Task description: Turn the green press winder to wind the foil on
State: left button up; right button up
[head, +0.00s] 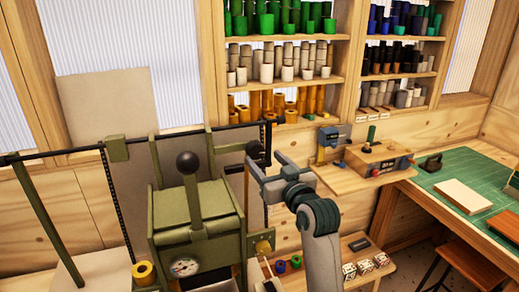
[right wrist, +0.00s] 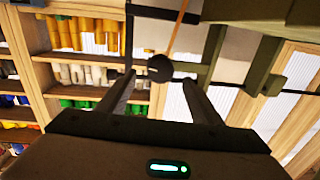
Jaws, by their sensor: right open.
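The green press (head: 195,215) stands at the centre left of the head view, with a round gauge (head: 185,267) and an upright black-knobbed lever (head: 188,165). On its right side is a brass fitting (head: 263,246). A thin brown rod (right wrist: 178,28) ends in a black ball knob (right wrist: 159,68) in the right wrist view; this looks like the winder's handle. My right gripper (head: 259,163) is at the press's right side. In the right wrist view its open fingers (right wrist: 158,86) stand either side of the knob; contact is unclear. My left gripper is not in view.
A black rail (head: 60,153) runs behind the press. Shelves of coloured rolls (head: 290,52) stand at the back. A small bench with a device (head: 378,160) and a green-matted table (head: 460,180) are on the right. A low shelf with small rolls (head: 281,266) is below my arm.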

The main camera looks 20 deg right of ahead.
aim_at(258, 152)
jog(key=shift+w+a+p, duration=0.15)
jog(key=shift+w+p, duration=0.2)
jog(key=shift+w, duration=0.8)
jog(key=shift+w+a+p, duration=0.1)
jog(key=shift+w+p, duration=0.25)
jog(key=shift+w, duration=0.75)
jog(key=c, duration=1.1)
jog(key=shift+o, duration=0.2)
jog(key=shift+m, duration=2.3)
jog(key=o, duration=1.1)
jog(key=shift+c, duration=0.2)
